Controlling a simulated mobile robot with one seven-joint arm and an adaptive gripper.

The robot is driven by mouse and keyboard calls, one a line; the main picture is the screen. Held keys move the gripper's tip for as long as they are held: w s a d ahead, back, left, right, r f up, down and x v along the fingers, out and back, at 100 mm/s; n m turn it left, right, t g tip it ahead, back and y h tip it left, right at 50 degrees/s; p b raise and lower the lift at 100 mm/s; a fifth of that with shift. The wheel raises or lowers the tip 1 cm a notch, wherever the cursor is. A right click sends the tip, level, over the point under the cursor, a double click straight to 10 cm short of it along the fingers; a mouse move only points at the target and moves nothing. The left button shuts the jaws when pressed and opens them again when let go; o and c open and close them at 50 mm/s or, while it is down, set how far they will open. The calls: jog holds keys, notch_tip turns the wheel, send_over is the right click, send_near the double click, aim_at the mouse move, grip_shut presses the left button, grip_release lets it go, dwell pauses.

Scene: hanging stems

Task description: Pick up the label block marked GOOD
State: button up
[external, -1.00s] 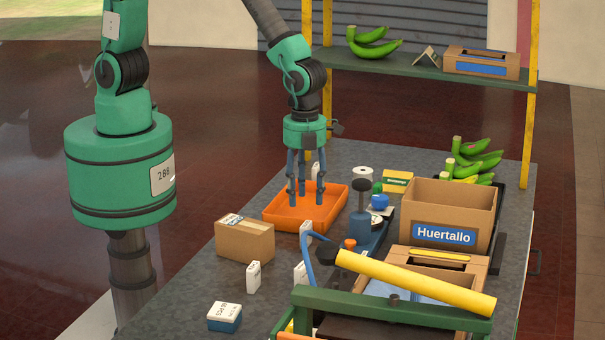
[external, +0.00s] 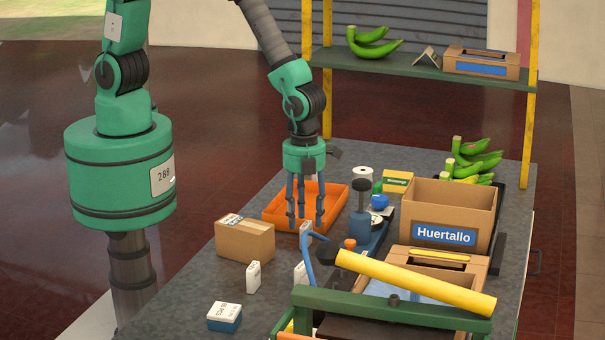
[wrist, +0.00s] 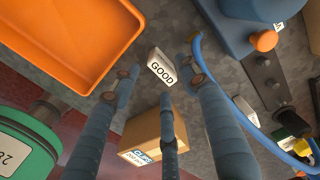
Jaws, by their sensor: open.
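The label block marked GOOD (wrist: 162,69) is a small white block with black letters. In the wrist view it stands on the grey table between my open fingers, apart from them. In the external view the block (external: 306,230) shows as a small pale shape just below my fingertips, partly hidden by them. My gripper (external: 305,222) has three blue-grey fingers pointing down, spread and empty. It also shows in the wrist view (wrist: 160,88), with its fingers around the block's sides in the picture.
An orange tray (external: 274,221) lies right behind the block. A cardboard box (external: 245,241) stands to the left. Other white blocks (external: 253,277) stand nearer the camera. A blue device (external: 361,228) with a blue hose (external: 310,262) is to the right.

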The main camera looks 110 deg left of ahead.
aim_at(304, 224)
jog(key=shift+f, duration=1.8)
grip_shut()
